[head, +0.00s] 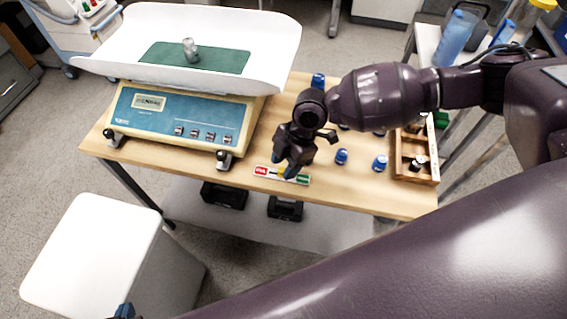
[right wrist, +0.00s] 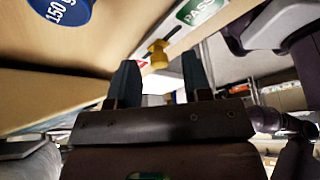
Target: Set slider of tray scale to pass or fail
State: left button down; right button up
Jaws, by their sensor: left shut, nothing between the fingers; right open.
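The tray scale (head: 178,118) stands at the left of the table, with a metal weight (head: 190,50) on the green mat in its white tray. The slider strip (head: 257,177) lies near the table's front edge, with a red label at its left end and a green one at its right. In the right wrist view its yellow knob (right wrist: 158,52) is between the red label and the green PASS label (right wrist: 200,10). My right gripper (head: 291,172) is open over the strip; its fingertips (right wrist: 162,72) appear either side of the knob. My left gripper (head: 125,312) is shut and empty at the bottom edge, mostly hidden.
Several blue weights (head: 341,156) stand on the table right of my right gripper. A wooden box (head: 415,177) with weights is at the table's right end. A white bin (head: 92,250) stands in front at left. Black trays (head: 224,195) lie beneath the table.

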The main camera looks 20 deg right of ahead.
aim_at(299, 176)
pick_arm(q)
jog(key=shift+f, duration=0.1)
pick_arm(e)
jog(key=shift+a+f, duration=0.15)
jog(key=shift+f, duration=0.1)
jog(key=shift+c, duration=0.3)
grip_shut()
jog(key=s+d, duration=0.2)
jog(key=d, duration=0.1)
jog(key=shift+r+p, duration=0.1)
jog(key=shift+p, duration=0.3)
jog(key=shift+d, duration=0.1)
pick_arm(q)
jog(key=shift+a, duration=0.1)
jog(key=shift+r, duration=0.25)
pick_arm(e)
jog(key=shift+o, duration=0.3)
grip_release()
jog(key=shift+s, duration=0.1)
